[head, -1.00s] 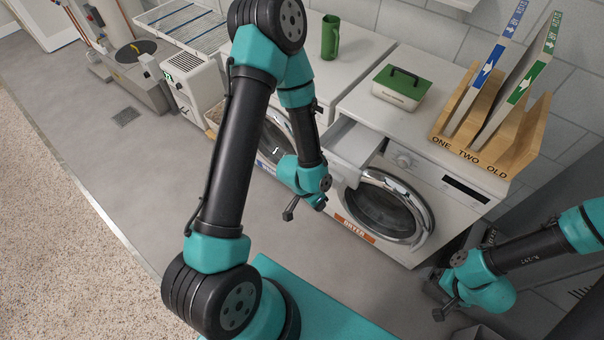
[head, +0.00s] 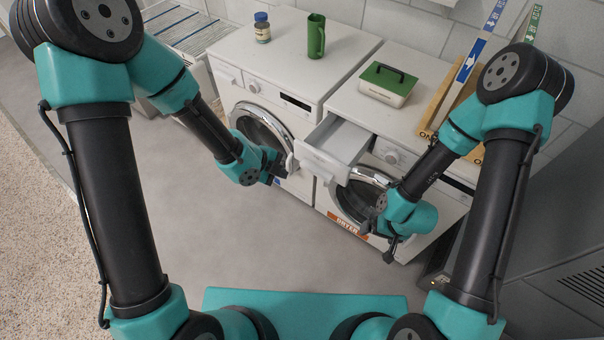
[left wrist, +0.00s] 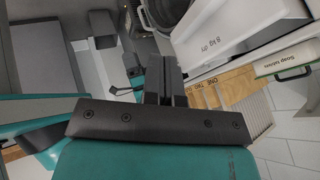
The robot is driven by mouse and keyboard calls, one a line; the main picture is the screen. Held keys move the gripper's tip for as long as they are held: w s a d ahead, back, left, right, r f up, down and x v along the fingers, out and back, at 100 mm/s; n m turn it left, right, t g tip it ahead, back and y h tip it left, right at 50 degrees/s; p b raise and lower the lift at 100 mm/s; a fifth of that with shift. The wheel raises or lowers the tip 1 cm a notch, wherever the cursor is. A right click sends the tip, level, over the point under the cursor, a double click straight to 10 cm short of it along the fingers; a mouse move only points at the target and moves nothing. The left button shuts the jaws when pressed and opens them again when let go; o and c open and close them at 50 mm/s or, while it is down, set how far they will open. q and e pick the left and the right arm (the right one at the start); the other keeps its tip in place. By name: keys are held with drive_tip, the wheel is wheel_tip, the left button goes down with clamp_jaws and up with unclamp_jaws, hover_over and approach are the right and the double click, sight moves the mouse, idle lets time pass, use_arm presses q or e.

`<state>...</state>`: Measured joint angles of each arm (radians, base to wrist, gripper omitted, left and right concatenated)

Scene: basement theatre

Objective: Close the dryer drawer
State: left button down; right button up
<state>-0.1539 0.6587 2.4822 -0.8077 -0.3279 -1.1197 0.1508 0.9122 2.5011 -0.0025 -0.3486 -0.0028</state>
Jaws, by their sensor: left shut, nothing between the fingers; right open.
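The white dryer (head: 385,120) has an orange DRYER label low on its front. Its drawer (head: 343,141) at the upper left of the front is pulled out and open. My left gripper (head: 274,170) is shut and empty, to the left of the drawer front, seemingly apart from it. In the left wrist view the shut fingers (left wrist: 165,82) point toward the machines, and the drawer (left wrist: 222,32) with "8 kg dry" lettering is at the upper right. My right gripper (head: 391,247) is open, low in front of the dryer's round door, which it partly hides.
A washer (head: 290,85) stands left of the dryer, with a green mug (head: 316,36) and a jar (head: 262,28) on top. A green-lidded soap box (head: 387,84) and a wooden rack (head: 440,105) are on the dryer. The floor in front (head: 235,235) is clear.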

use_arm(q)
drive_tip(key=shift+d+f, duration=0.1)
drive_tip(key=w+d+f, duration=0.5)
drive_tip(key=d+f, duration=0.2)
drive_tip(key=shift+d+f, duration=0.35)
drive_tip(key=shift+f, duration=0.05)
idle(0.4)
drive_tip(key=shift+w, duration=0.15)
